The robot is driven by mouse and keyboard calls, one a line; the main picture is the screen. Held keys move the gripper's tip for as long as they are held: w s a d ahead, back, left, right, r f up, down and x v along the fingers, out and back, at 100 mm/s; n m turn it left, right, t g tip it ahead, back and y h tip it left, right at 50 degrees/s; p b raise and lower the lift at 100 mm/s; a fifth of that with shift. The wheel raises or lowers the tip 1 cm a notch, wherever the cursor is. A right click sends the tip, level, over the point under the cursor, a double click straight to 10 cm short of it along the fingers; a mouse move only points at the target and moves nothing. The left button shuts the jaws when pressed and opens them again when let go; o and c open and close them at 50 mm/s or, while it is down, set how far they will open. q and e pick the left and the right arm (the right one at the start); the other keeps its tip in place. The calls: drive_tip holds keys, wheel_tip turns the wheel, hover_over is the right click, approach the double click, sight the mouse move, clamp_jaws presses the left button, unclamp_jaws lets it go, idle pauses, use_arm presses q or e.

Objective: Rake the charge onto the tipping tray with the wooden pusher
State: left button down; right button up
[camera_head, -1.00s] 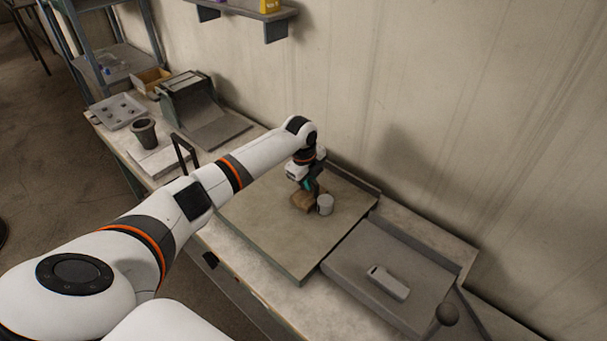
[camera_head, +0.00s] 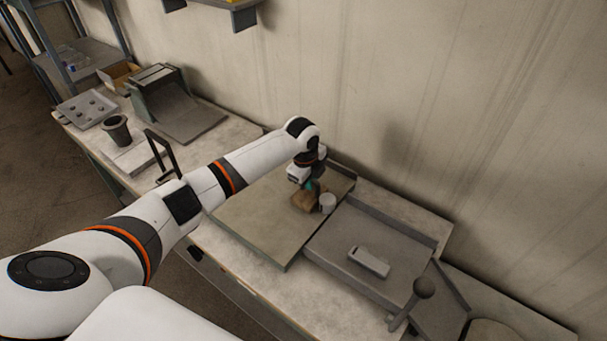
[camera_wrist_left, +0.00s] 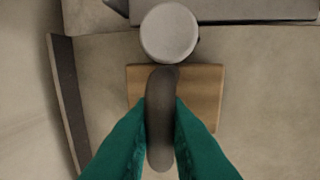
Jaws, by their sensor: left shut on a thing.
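My left gripper (camera_head: 313,187) is shut on the dark upright handle (camera_wrist_left: 160,120) of the wooden pusher, with a green finger on each side of it. The pusher's wooden block (camera_head: 303,202) rests on the flat beige plate (camera_head: 260,222); it also shows in the left wrist view (camera_wrist_left: 205,92). The charge, a pale grey cylinder (camera_head: 327,204), stands upright against or very near the block's front face, close to the plate's right edge. The wrist view shows its round top (camera_wrist_left: 169,33). The grey tipping tray (camera_head: 340,232) adjoins that edge. My right gripper is out of view.
A light grey block (camera_head: 369,262) lies on the tray. A raised strip edges the plate's wall side. A dark cup (camera_head: 117,129) and black frame handle (camera_head: 160,153) are at left.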

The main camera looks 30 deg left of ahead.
use_arm(q)
drive_tip(key=shift+s+d+r+p, duration=0.15)
drive_tip(key=shift+d+p, duration=0.4)
drive_tip(key=shift+d, duration=0.8)
drive_tip(key=shift+s+d+f+p, duration=0.15)
drive_tip(key=shift+d+p, duration=0.35)
drive_tip(key=shift+d, duration=0.9)
drive_tip(key=shift+s+d+r+p, duration=0.1)
drive_tip(key=shift+s+d+p, duration=0.3)
drive_tip(key=shift+d, duration=0.95)
drive_tip(key=shift+s+d+p, duration=0.2)
drive_tip(key=shift+d+p, duration=0.5)
drive_tip(key=shift+d, duration=1.6)
drive_tip(key=shift+s+d+p, duration=0.15)
drive_tip(key=shift+d+p, duration=0.05)
drive_tip(key=shift+d, duration=0.95)
drive_tip(key=shift+s+d+p, duration=0.15)
drive_tip(key=shift+d, duration=1)
drive_tip(key=shift+w+a+p, duration=0.15)
drive_tip(key=shift+a+p, duration=0.15)
drive_tip(key=shift+a, duration=0.6)
drive_tip(key=shift+a+r, duration=0.15)
drive_tip(key=shift+r, duration=0.1)
wheel_tip(320, 180, up, 6)
drive_tip(key=shift+a+r, duration=0.15)
drive_tip(key=shift+a, duration=0.25)
